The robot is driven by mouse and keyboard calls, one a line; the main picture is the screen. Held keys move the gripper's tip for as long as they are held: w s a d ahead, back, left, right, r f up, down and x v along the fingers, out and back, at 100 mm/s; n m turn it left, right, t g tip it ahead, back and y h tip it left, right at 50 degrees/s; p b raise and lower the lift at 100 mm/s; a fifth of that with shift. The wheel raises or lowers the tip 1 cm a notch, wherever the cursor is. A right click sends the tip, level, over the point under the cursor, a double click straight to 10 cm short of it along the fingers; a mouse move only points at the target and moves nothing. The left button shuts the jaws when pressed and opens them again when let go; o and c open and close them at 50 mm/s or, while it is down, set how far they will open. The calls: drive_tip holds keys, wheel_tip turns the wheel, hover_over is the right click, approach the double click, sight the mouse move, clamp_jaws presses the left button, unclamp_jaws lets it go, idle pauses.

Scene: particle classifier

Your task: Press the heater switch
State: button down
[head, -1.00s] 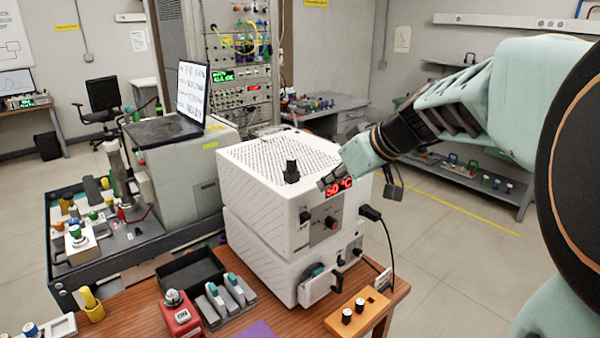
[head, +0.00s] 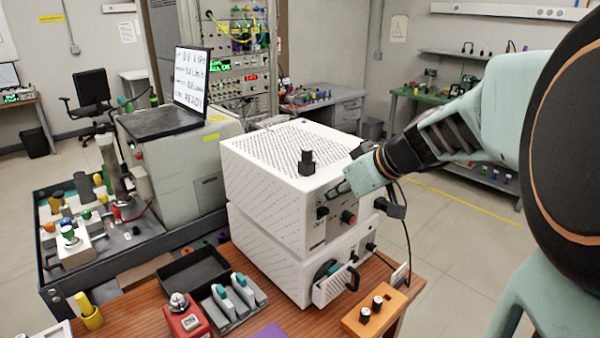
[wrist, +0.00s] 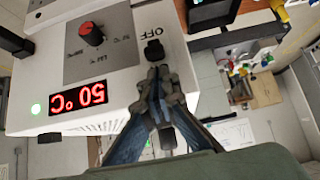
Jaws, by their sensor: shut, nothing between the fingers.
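The heater is a white box (head: 272,178) with a perforated top, stacked on another white box. Its front panel appears upside down in the wrist view, with a black switch (wrist: 154,50) beside the word OFF. The same switch shows in the head view (head: 322,212) at the panel's left. A red knob (wrist: 91,34) sits beside it.
The lower white box (head: 262,262) has a handled drawer at its front. An orange block with black knobs (head: 376,309), a red button box (head: 186,318) and a black tray (head: 192,268) stand on the wooden table. Cables hang right of the heater.

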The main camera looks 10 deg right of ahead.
sight(326, 214)
drive_tip(key=shift+f, duration=0.8)
drive_tip(key=shift+b, duration=0.3)
wheel_tip(326, 214, down, 3)
drive_tip(key=b, duration=0.4)
drive_tip(key=shift+b, duration=0.3)
drive_tip(key=shift+s+r, duration=0.1)
